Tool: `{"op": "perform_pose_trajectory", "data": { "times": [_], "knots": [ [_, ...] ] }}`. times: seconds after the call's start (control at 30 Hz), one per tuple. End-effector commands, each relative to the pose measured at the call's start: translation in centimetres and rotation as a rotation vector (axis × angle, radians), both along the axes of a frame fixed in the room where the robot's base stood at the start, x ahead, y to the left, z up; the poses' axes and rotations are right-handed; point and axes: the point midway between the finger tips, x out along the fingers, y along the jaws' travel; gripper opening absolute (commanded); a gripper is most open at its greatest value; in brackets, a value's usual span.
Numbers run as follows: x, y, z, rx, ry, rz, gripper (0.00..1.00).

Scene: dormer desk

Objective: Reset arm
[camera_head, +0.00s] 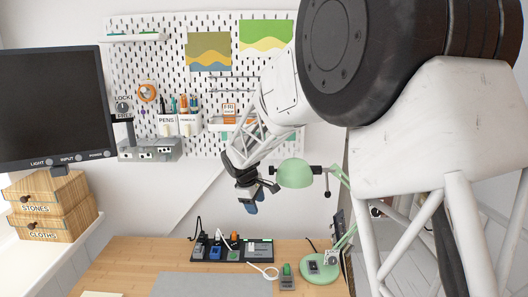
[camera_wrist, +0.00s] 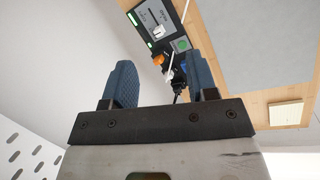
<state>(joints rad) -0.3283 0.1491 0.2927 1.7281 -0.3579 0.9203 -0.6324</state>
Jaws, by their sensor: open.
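My gripper (camera_head: 252,203) hangs in the air above the back of the wooden desk (camera_head: 124,260), left of the green lamp's head (camera_head: 294,173). In the wrist view my gripper (camera_wrist: 162,88) shows two blue padded fingers set well apart, with nothing between them. The fingers are open and touch nothing that I can see. My white arm comes in from the right and hides part of the pegboard.
A black power strip (camera_head: 206,249) with plugs and cables lies on the desk below. A grey mat (camera_head: 213,285) covers the front. A monitor (camera_head: 50,105) and wooden drawer boxes (camera_head: 44,212) stand left. A pegboard (camera_head: 150,62) with pen cups is behind.

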Motion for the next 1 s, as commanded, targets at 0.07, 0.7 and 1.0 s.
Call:
{"op": "perform_pose_trajectory", "data": {
  "times": [0.07, 0.7, 1.0],
  "knots": [
    [-1.3, -0.8, 1.4, 0.016, -0.021, -0.030, 0.53],
    [-14.5, -9.7, 9.2, 0.156, -0.117, -0.366, 0.53],
    [-22.2, -14.1, 10.9, 0.223, -0.141, -0.552, 0.53]
  ]
}}
